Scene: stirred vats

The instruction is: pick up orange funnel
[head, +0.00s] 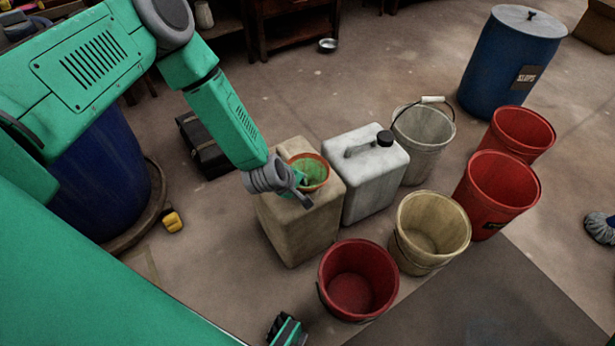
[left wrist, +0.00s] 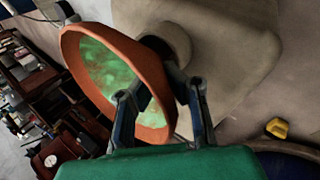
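The orange funnel (head: 323,170) stands with its wide mouth up on top of a tan jerrycan (head: 290,235). Its inside looks green and mottled. My left gripper (head: 303,190) is at the near side of the funnel's rim. In the left wrist view the funnel (left wrist: 75,55) is large and close. The fingers of my left gripper (left wrist: 162,80) lie on either side of the rim wall, one over the mouth and one outside. Whether they press on the wall cannot be told.
A white jerrycan (head: 372,190) with a black cap stands right of the tan one. A red bucket (head: 358,305), a beige bucket (head: 407,262) and a grey bucket (head: 425,168) stand nearby. A black case (head: 203,158) lies behind left. Open floor lies towards the back.

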